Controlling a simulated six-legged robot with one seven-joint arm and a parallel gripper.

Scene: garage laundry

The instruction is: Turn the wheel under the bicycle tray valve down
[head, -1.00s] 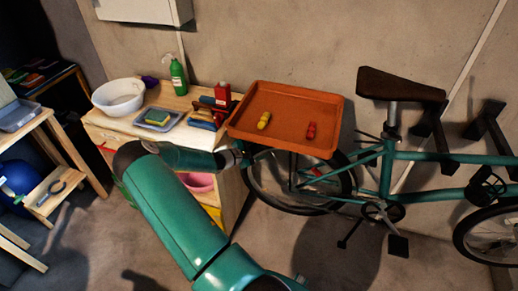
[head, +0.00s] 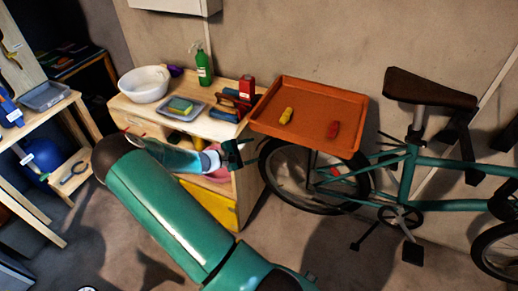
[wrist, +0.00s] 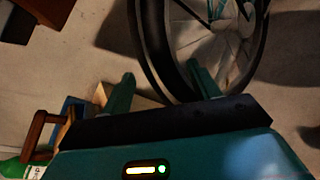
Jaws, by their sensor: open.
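The bicycle's rear wheel (head: 312,178) stands under the orange tray (head: 345,98), with a dark tyre and thin spokes; the tray hides its top. A small red part (head: 334,172) shows at the wheel's side, too small to tell whether it is a valve. My gripper (head: 240,153) is left of the wheel, in front of the wooden cabinet, and looks empty. In the wrist view, my gripper (wrist: 163,88) has its two fingers spread apart, with the wheel (wrist: 160,55) beyond them. I cannot tell whether either finger touches the tyre.
The tray carries a yellow piece (head: 286,116) and a red piece (head: 333,130). The wooden cabinet (head: 130,104) left of the wheel holds a bowl (head: 145,84), a green bottle (head: 203,70) and tools. The bicycle's pedal (head: 412,252) is to the right. Floor is clear in front of the wheel.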

